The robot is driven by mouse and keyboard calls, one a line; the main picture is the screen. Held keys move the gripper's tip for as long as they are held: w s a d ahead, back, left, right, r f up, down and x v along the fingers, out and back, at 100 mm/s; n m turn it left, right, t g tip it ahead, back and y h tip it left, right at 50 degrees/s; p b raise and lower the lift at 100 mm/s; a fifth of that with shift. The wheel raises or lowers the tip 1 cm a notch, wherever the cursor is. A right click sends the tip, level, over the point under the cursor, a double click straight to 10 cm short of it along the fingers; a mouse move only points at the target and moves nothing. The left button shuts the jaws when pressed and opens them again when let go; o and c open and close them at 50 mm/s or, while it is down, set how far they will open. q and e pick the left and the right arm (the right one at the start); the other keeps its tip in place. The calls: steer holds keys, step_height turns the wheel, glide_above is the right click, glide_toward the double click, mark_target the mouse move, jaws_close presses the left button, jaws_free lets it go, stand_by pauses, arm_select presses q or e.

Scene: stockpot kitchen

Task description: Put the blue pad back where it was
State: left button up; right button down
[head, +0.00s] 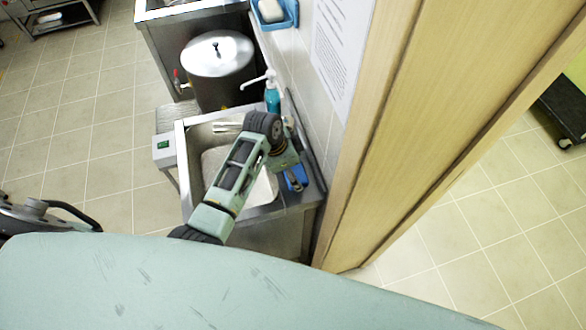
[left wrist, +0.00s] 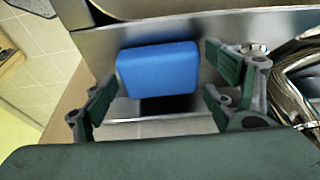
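The blue pad (head: 297,178) is at the front right corner of the sink unit, partly hidden by my left gripper. In the left wrist view the blue pad (left wrist: 158,69) shows as a rounded block between the fingertips, with a dark patch below it. My left gripper (head: 290,165) is over that corner, with its fingers mostly hidden in the head view. In the left wrist view my left gripper (left wrist: 160,85) has its fingers spread on either side of the pad, with no clear grip on it. My right gripper is not in view.
The steel sink (head: 262,188) lies under my left arm. A blue soap bottle (head: 272,97) stands behind it near the tiled wall. A large lidded pot (head: 218,58) is further back. A wooden post (head: 385,130) stands close on the right. A blue wall dish (head: 275,22) holds a pale block.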

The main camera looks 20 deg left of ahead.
arm_select(q)
steer(key=shift+o, duration=0.5)
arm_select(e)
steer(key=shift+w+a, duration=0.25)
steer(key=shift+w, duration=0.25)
arm_select(q)
steer(key=shift+r, duration=0.1)
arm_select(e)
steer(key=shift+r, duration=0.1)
arm_select(q)
steer(key=shift+a+r+b, duration=0.15)
steer(key=shift+r+b, duration=0.2)
steer(key=shift+b, duration=0.2)
steer(key=s+a+b, duration=0.4)
steer(key=s+a, duration=0.3)
steer(key=a, duration=0.2)
steer(key=shift+a+r, duration=0.2)
steer(key=shift+a, duration=0.2)
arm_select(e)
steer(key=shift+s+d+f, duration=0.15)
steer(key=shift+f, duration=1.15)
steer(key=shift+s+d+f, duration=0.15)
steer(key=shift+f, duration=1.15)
arm_select(q)
steer(key=shift+s, duration=0.1)
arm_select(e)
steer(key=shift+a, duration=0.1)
